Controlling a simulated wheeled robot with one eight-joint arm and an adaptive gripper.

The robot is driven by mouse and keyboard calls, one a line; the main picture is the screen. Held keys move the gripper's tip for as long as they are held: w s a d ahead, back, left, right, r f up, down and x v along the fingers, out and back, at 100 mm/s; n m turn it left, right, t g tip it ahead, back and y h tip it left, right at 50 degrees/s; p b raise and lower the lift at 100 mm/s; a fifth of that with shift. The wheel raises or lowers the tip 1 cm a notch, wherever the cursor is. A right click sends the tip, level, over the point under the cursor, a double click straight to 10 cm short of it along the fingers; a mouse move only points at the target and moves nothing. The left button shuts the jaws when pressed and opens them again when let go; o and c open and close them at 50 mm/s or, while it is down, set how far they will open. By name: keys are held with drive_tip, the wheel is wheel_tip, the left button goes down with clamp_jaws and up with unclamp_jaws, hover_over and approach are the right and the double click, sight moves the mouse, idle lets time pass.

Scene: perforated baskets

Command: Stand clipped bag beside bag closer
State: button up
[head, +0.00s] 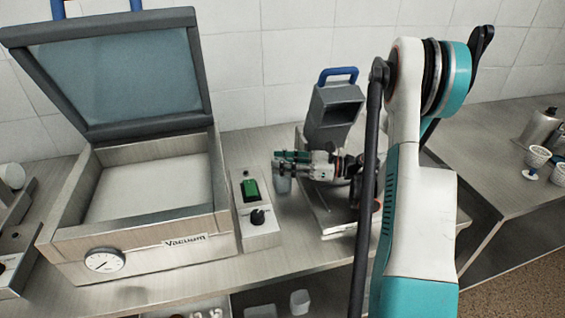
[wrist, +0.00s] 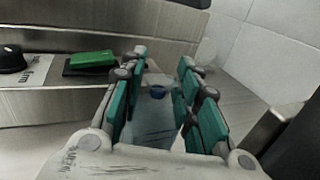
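A grey upright device with a blue handle (head: 335,112), which looks like the bag closer, stands against the back wall. My gripper (head: 285,161) is in front of it and to its left, with its green-padded fingers pointing left. A small pale bluish-grey thing (head: 283,184), perhaps the clipped bag, shows just below the fingertips. In the wrist view a translucent thing with a blue spot (wrist: 157,92) lies between the spaced fingers. I cannot tell whether the pads touch it. Its lower part is hidden by my gripper.
A vacuum chamber (head: 60,230) with its lid raised stands at the left. A control box with a green switch (head: 258,226) stands between it and my gripper. Cups and a metal bottle (head: 541,126) stand on the right table. Small containers (head: 300,301) sit below the bench.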

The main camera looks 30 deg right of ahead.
drive_tip(key=shift+r, duration=0.15)
drive_tip(key=p+v, duration=0.2)
drive_tip(key=v, duration=1)
drive_tip(key=shift+p, duration=0.35)
